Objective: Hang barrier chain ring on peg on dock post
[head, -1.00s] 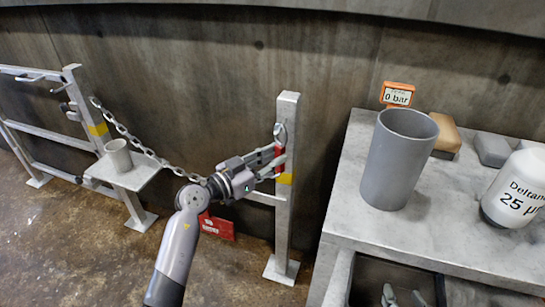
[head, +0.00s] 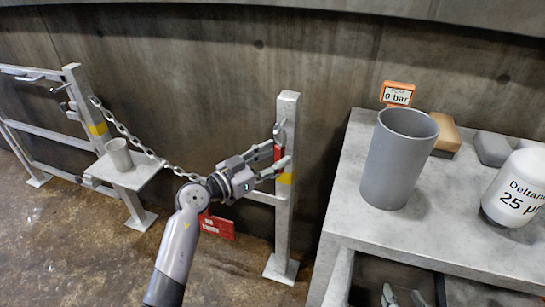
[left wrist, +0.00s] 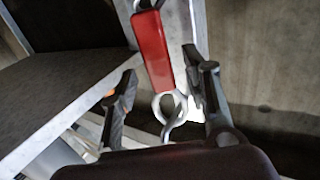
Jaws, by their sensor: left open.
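My left gripper (head: 282,153) is at the dock post (head: 287,115), its fingers apart on either side of a red piece (head: 280,152) at the post. In the left wrist view the red piece (left wrist: 158,50) lies between the open fingertips (left wrist: 160,68), apart from both. A silver ring or link (left wrist: 171,106) shows below it, and metal shows at its top. A metal fitting (head: 279,130) sits on the post above; whether it is the peg is unclear. The chain (head: 125,132) runs from the left post (head: 85,105) until my arm hides it. Two grey tips, possibly my right gripper (head: 402,297), show at the bottom edge.
A small shelf (head: 140,176) with a cup (head: 118,154) sticks out by the left post. A red sign (head: 217,227) hangs below my arm. At right, a grey table (head: 400,228) holds a tall grey cylinder (head: 399,158) and a white canister (head: 517,188).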

